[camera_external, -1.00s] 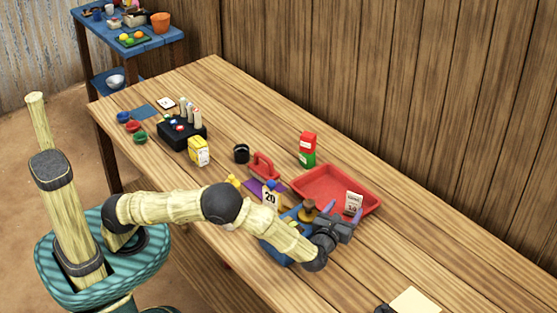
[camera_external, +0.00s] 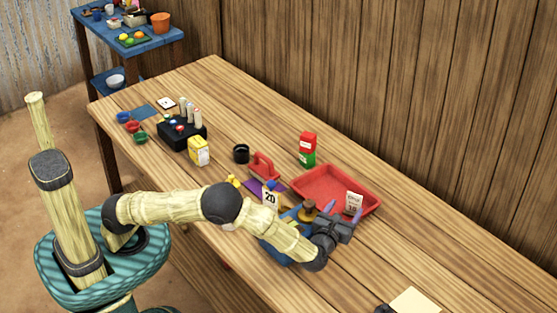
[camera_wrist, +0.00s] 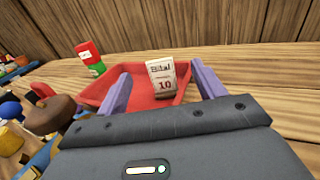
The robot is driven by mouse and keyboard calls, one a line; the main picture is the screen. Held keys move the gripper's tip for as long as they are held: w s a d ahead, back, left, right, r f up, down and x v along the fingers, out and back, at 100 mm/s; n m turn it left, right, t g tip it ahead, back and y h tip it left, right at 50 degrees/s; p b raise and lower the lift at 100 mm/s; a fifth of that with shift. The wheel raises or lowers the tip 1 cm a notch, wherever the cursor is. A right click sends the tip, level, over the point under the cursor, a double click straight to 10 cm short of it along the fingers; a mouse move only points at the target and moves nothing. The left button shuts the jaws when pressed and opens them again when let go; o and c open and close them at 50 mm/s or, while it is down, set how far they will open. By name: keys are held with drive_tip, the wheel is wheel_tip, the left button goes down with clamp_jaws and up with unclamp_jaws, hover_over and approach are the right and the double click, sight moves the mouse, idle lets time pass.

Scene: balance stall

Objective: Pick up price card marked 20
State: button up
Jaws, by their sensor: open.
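The price card marked 20 (camera_external: 270,198) is a small white upright card on the table, left of my gripper and near the purple mat. It does not show clearly in the wrist view. My gripper (camera_external: 348,211) is open at the red tray, with its two purple fingers pointing away.
A blue tray (camera_external: 275,252) with brown and yellow items lies beside my forearm. The table's right end is mostly clear around a cream pad (camera_external: 414,301).

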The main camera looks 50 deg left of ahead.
idle(0.4)
drive_tip(key=c, duration=0.8)
drive_tip(key=shift+o, duration=0.2)
drive_tip(key=shift+r, duration=0.1)
